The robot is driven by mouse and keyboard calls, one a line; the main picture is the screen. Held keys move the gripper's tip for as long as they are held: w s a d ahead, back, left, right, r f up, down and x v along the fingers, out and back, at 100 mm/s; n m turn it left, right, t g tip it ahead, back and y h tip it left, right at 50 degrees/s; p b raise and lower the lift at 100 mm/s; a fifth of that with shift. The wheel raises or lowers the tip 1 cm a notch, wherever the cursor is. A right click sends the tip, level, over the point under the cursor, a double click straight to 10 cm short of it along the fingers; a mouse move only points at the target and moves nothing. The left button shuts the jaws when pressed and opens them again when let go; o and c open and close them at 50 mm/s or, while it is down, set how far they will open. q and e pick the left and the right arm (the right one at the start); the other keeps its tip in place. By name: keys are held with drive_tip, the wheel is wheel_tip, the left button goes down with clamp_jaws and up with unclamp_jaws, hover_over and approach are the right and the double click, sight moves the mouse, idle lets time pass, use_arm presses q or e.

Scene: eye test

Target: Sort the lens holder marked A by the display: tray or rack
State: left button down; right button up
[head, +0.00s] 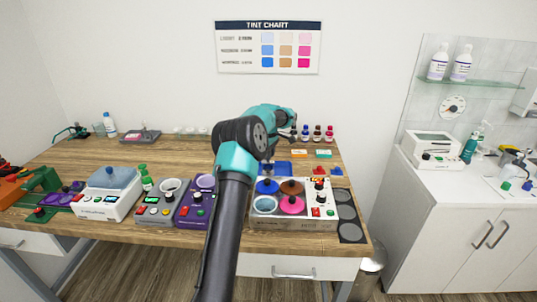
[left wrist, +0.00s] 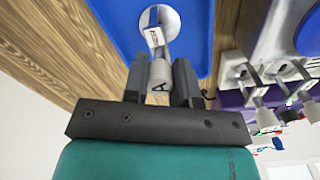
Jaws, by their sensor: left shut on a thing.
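My left gripper (left wrist: 160,82) is shut on a grey lens holder (left wrist: 159,72) marked A in the left wrist view. A thin stem runs from the holder to a pale round part with a small printed label (left wrist: 155,35). Behind it lies a blue tray-like surface (left wrist: 202,30); I cannot tell whether the holder touches it. In the head view my arm reaches over the bench and hides the fingertips and the holder. A blue tray (head: 283,168) shows beyond the coloured-lid machine. I cannot identify the rack.
The machine (head: 265,223) has blue, brown and pink lids. Purple (head: 187,215) and grey (head: 152,212) devices and a white blue-lidded unit (head: 105,205) stand left of my arm. Small bottles (head: 317,133) stand at the back. Bare wood (head: 75,160) shows at back left.

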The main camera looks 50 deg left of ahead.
use_arm(q)
drive_tip(key=c, duration=0.5)
unclamp_jaws()
drive_tip(key=shift+r, duration=0.1)
drive_tip(key=shift+r, duration=2.9)
